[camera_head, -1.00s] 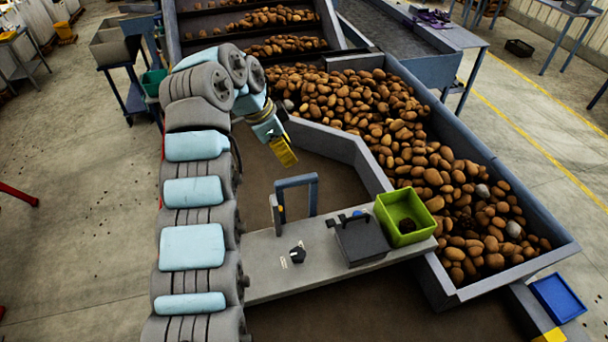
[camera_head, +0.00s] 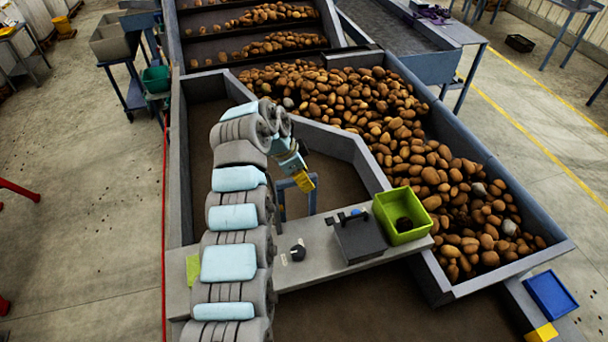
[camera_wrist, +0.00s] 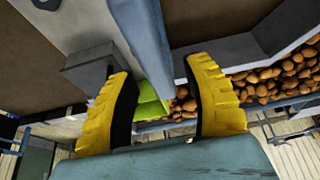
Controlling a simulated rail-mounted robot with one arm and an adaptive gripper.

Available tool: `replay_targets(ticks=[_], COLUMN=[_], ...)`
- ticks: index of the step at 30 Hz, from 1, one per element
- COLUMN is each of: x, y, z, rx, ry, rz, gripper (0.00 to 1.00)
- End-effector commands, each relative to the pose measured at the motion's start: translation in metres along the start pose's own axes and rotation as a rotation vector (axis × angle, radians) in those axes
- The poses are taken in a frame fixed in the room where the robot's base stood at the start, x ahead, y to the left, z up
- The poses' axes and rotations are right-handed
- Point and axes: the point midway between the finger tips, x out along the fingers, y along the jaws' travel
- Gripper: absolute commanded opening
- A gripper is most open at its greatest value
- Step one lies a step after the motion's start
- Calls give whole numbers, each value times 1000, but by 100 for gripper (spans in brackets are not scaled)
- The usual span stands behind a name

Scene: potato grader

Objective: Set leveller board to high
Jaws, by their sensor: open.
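A blue-grey arch-shaped handle (camera_head: 312,203) stands at the far edge of the grey console (camera_head: 318,262). I cannot tell from its look alone whether it sets the leveller board. My gripper (camera_head: 304,182) is at the top of this arch in the head view and covers part of it. In the wrist view, my gripper (camera_wrist: 157,70) is open, with its two yellow fingers spread. A blue-grey bar (camera_wrist: 147,40) of the handle shows across the gap between them. I cannot tell whether the fingers touch it. No setting mark beside the handle is readable.
A black knob (camera_head: 297,252), a dark lidded box (camera_head: 358,240) and a green bin (camera_head: 390,236) sit on the console. A yellow-green patch (camera_head: 193,269) is at its left end. Potatoes (camera_head: 375,120) fill the trough behind. Grey walls (camera_head: 335,140) border the handle's bay.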

Motion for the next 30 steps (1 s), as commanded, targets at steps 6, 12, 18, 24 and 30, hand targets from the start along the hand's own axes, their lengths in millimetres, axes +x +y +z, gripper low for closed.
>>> replay_targets(ticks=[6,12,18,24,30], x=[1,1,1,0,-13], y=[0,0,0,0,-6], z=[0,0,0,0,-4], rx=[0,0,-1,0,1], ry=[0,0,1,0,-5], rz=[0,0,0,0,-1], gripper=[50,7,0,0,0])
